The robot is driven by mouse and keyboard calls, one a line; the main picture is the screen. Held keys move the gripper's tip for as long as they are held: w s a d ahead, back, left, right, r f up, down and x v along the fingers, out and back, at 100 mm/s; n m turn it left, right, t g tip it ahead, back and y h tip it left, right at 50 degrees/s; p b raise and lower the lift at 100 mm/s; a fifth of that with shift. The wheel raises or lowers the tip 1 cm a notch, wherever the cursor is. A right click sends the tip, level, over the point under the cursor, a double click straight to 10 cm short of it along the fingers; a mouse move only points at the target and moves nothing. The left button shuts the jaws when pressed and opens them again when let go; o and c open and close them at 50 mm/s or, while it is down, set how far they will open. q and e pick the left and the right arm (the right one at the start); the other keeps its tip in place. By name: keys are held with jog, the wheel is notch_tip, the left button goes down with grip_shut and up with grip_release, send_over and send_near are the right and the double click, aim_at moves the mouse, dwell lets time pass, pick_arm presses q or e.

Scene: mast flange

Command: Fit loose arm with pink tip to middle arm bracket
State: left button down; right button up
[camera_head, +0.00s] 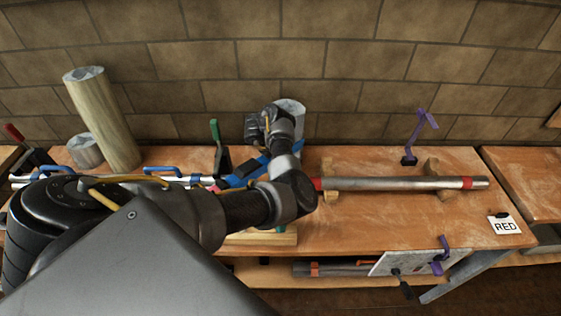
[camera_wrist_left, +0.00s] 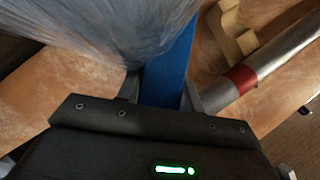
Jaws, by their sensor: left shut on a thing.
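My left gripper (camera_wrist_left: 160,88) is shut on a blue bar (camera_wrist_left: 172,65) in the left wrist view. A blue piece (camera_head: 247,170) also shows beside my left arm in the head view. A small pink spot (camera_head: 213,188) lies near it; I cannot tell whether it is the loose arm's tip. The silver mast (camera_head: 390,184) lies across the bench with red bands, and it also shows right of the gripper in the wrist view (camera_wrist_left: 285,52). My left arm covers the mast's middle, so I cannot make out the middle arm bracket. My right gripper is not in view.
A grey cylinder (camera_head: 292,106) stands behind my wrist, close to the gripper. A wooden post (camera_head: 104,120) stands at the left. Purple (camera_head: 410,157) and green (camera_head: 216,135) upright clamps stand behind the mast. The bench's right front is mostly clear.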

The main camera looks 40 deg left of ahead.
pick_arm(q)
notch_tip(320, 180, down, 3)
jog(key=shift+a+f+b, duration=0.1)
jog(key=shift+f+b, duration=0.05)
jog(key=shift+b, duration=1)
jog(key=c, duration=0.9)
grip_release()
